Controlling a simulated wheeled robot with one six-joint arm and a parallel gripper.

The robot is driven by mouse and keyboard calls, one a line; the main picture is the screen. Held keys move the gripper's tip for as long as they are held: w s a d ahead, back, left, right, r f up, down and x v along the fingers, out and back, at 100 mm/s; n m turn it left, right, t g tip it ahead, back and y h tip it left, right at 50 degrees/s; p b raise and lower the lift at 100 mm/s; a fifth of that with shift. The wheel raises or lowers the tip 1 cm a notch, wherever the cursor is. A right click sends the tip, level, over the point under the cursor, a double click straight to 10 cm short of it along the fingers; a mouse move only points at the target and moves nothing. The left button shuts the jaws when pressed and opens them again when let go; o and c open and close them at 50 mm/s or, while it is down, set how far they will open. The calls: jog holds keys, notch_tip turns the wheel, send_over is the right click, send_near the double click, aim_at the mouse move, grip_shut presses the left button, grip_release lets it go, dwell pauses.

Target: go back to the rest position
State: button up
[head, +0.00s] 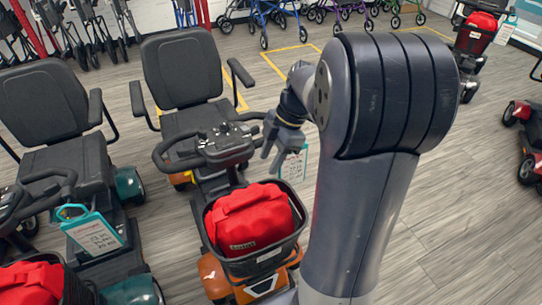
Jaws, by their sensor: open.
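My gripper (273,154) is at the end of my bent arm, near the middle of the head view. Its fingers point down and are apart, with nothing seen between them. It is just right of the handlebar of an orange scooter (215,278). A teal-edged tag (293,164) with writing shows right beside and below the fingers. I cannot tell whether the fingers touch it.
The orange scooter's black front basket (254,262) holds a red bag (249,220). A teal scooter (130,186) with its own tag (92,231) stands left. Walkers (270,18) line the back. Red scooters stand right (476,35). Floor right of my arm (450,220) is clear.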

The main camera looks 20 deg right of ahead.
aim_at(252, 195)
jog(key=x, duration=1.2)
jog(key=shift+w+r, duration=0.1)
jog(key=shift+r, duration=1.95)
